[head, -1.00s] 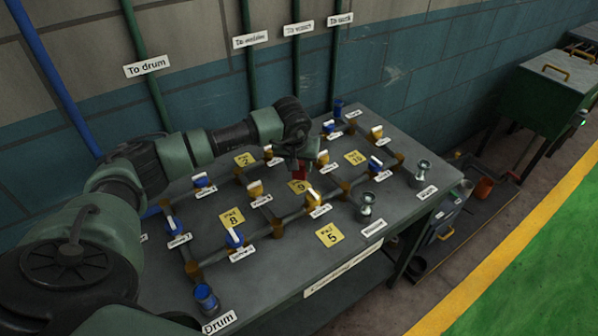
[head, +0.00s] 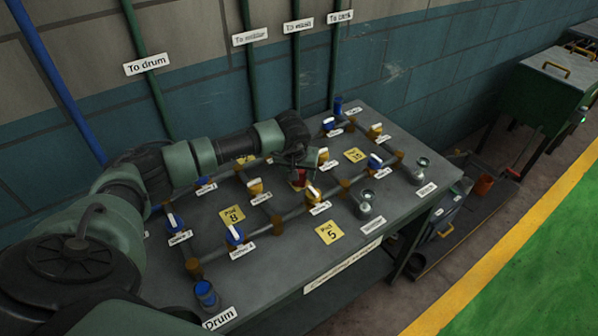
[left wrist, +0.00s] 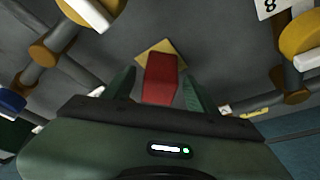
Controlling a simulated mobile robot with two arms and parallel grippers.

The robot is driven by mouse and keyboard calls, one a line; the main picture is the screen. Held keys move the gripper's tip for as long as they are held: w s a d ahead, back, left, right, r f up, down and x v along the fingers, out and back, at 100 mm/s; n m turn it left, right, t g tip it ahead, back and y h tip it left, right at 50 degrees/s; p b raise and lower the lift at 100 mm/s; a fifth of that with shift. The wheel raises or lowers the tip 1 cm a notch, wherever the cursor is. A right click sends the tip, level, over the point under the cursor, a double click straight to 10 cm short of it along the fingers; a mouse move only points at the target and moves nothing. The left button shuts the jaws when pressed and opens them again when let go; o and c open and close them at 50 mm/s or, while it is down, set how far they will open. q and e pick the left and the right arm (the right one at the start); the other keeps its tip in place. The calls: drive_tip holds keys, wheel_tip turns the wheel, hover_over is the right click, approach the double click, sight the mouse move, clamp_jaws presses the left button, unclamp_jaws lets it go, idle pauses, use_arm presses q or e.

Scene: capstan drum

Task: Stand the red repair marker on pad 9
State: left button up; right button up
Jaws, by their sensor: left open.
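The red repair marker (head: 300,177) is a small red block at a yellow pad (head: 298,187) in the middle of the bench. That pad lies where pad 9 shows in the earlier head view; its number is now covered. In the left wrist view the marker (left wrist: 160,78) lies between my left gripper's two green fingers (left wrist: 158,92), with the pad's yellow edge (left wrist: 150,53) showing behind it. The fingers are open, with gaps on both sides of the marker. Whether its base touches the pad is hard to tell. My right gripper is out of view.
Pad 8 (head: 232,217), pad 5 (head: 329,232) and pad 10 (head: 355,155) are bare. A metal fitting (head: 365,205) stands near the bench's front edge.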

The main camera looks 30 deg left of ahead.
use_arm(q)
drive_tip(key=shift+r, duration=0.1)
drive_tip(key=shift+r, duration=0.2)
drive_tip(key=b+v, duration=0.2)
drive_tip(key=v, duration=0.9)
drive_tip(key=shift+s+d+r+b, duration=0.15)
drive_tip(key=shift+s+r+b, duration=0.15)
drive_tip(key=shift+b, duration=0.05)
